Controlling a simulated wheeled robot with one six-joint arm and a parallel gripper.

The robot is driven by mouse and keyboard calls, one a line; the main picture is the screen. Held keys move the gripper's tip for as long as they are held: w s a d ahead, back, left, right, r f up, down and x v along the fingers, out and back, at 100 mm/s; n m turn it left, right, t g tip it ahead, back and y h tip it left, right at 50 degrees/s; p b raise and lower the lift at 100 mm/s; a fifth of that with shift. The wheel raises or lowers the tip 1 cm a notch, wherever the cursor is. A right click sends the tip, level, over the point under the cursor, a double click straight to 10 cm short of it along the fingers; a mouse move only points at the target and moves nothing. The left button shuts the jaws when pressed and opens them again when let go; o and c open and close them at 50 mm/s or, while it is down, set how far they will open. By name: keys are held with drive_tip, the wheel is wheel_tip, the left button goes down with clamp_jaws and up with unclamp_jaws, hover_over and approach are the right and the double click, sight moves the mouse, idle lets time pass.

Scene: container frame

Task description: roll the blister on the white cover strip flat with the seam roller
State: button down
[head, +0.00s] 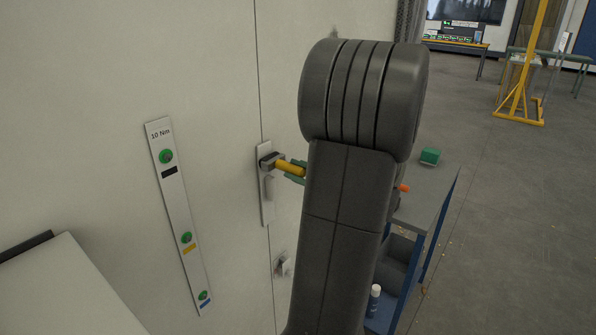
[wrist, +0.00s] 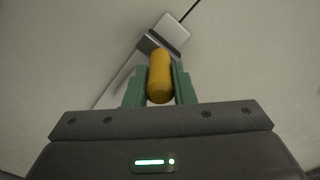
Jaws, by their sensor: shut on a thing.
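The white cover strip (head: 266,212) runs upright over the seam in the pale wall; part of it also shows in the wrist view (wrist: 175,27). The seam roller (head: 290,168) has a yellow handle and a dark grey head, with the head at the strip's upper part. My gripper (wrist: 159,82) is shut on the yellow handle (wrist: 159,70), one green finger on each side. A slightly raised patch, seemingly the blister (head: 269,187), shows on the strip just below the roller head. I cannot tell whether the head touches the strip. My arm hides most of the gripper in the head view.
A label strip marked 10 Nm (head: 178,205) with green buttons is on the wall at left. A small fitting (head: 283,266) sits low by the seam. Open floor lies right.

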drive_tip(key=shift+r+p, duration=0.3)
drive_tip(key=shift+r, duration=0.1)
idle(0.8)
drive_tip(key=shift+r, duration=0.15)
drive_tip(key=shift+r+p, duration=1)
drive_tip(key=shift+r, duration=0.3)
wheel_tip(320, 180, down, 6)
drive_tip(key=b, duration=0.5)
drive_tip(key=v, duration=1.5)
idle(0.3)
idle(0.8)
